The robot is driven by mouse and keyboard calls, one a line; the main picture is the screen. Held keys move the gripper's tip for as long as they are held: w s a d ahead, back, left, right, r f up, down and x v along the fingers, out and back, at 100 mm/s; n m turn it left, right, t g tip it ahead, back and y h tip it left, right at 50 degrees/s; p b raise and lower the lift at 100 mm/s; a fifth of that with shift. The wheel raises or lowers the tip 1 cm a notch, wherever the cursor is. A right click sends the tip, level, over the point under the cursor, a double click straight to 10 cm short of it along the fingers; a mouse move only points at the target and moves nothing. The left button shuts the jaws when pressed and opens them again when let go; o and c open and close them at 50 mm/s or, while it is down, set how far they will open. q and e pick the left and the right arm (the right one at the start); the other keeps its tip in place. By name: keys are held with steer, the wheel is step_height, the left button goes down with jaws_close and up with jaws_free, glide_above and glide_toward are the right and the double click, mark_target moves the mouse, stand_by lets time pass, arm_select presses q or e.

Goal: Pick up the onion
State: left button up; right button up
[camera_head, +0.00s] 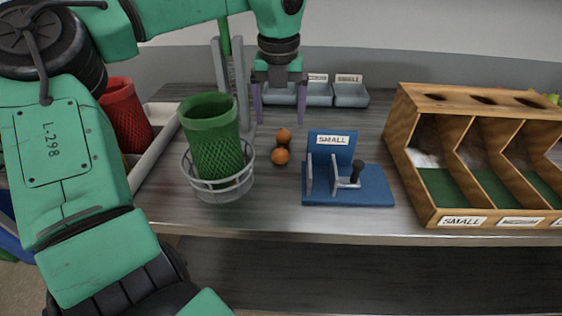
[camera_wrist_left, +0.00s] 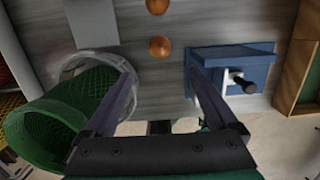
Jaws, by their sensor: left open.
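Two small round orange-brown onions lie on the grey table in the head view, a farther one (camera_head: 283,134) and a nearer one (camera_head: 280,156). In the left wrist view, the nearer-to-centre onion (camera_wrist_left: 160,46) and the other onion (camera_wrist_left: 157,6) appear beyond the fingertips, in line with the gap. My left gripper (camera_head: 279,108) is open and empty, fingers pointing down above the table near the onions. In the left wrist view its two fingers (camera_wrist_left: 162,78) stand wide apart. It touches neither onion. My right gripper is not in view.
A green mesh cup (camera_head: 211,130) leans in a grey wire ring holder (camera_head: 218,194) left of the onions. A blue fixture (camera_head: 372,192) labelled SMALL stands at right. A wooden bin (camera_head: 395,135) is farther right. Grey trays (camera_head: 351,95) stand behind; a red mesh cup (camera_head: 125,115) is left.

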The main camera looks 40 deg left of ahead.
mark_target(281, 149)
arm_select(q)
steer(key=f, duration=0.4)
steer(key=w+a+f+p, duration=0.1)
steer(key=f, duration=0.3)
steer(key=f+p, duration=0.1)
steer(key=f, duration=0.3)
steer(key=shift+w+a+f, duration=0.2)
steer(key=shift+w+f, duration=0.05)
steer(key=shift+w, duration=0.15)
steer(key=c, duration=1.4)
